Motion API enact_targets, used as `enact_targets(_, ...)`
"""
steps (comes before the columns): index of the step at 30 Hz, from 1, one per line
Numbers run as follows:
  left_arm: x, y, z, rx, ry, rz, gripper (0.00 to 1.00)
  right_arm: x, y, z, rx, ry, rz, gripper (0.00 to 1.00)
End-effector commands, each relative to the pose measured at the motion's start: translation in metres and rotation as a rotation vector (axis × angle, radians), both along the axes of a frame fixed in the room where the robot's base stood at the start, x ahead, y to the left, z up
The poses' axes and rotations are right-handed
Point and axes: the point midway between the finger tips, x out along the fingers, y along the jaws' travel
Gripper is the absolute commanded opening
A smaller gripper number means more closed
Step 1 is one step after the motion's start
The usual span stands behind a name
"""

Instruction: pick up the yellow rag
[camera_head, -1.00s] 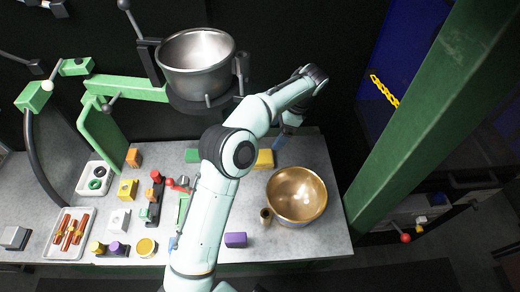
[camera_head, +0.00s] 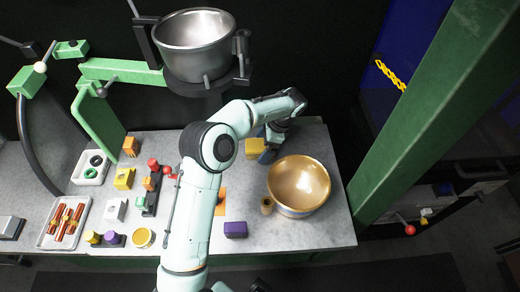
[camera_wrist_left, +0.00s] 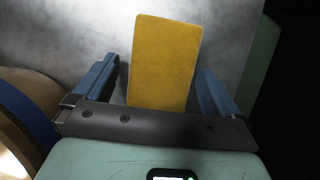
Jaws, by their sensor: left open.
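The yellow rag (camera_head: 255,149) lies on the grey counter behind the golden bowl in the head view, partly covered by my arm. In the left wrist view the rag (camera_wrist_left: 165,62) is a flat-sided, textured yellow rectangle. My left gripper (camera_head: 266,153) is over the counter at the rag's right side in the head view. In the left wrist view its blue fingers (camera_wrist_left: 157,68) are spread apart, one on each side of the rag, with a gap on both sides. It holds nothing. My right gripper is not in view.
The golden bowl (camera_head: 299,186) stands close in front of the gripper. A steel pot (camera_head: 196,44) hangs in a ring at the back. A green post (camera_head: 420,115) rises at the right. A purple block (camera_head: 236,229) and several small blocks stand left of the bowl.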

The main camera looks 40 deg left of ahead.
Motion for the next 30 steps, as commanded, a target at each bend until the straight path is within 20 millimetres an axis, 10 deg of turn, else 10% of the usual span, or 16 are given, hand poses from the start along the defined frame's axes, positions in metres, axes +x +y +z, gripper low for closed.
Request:
enact_targets(8, 0.0, 0.001, -0.002, 0.0, -0.001, 0.0, 0.95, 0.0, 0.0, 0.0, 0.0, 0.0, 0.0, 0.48)
enact_targets(13, 0.0, 0.001, -0.002, 0.001, -0.001, 0.0, 0.42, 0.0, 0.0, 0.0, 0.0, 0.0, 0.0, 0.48)
enact_targets(23, 0.0, 0.001, 0.003, 0.001, -0.002, 0.0, 0.42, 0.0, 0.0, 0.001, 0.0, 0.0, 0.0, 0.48)
enact_targets(30, 0.001, 0.001, 0.046, 0.001, -0.006, 0.001, 0.42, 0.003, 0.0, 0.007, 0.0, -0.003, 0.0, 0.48)
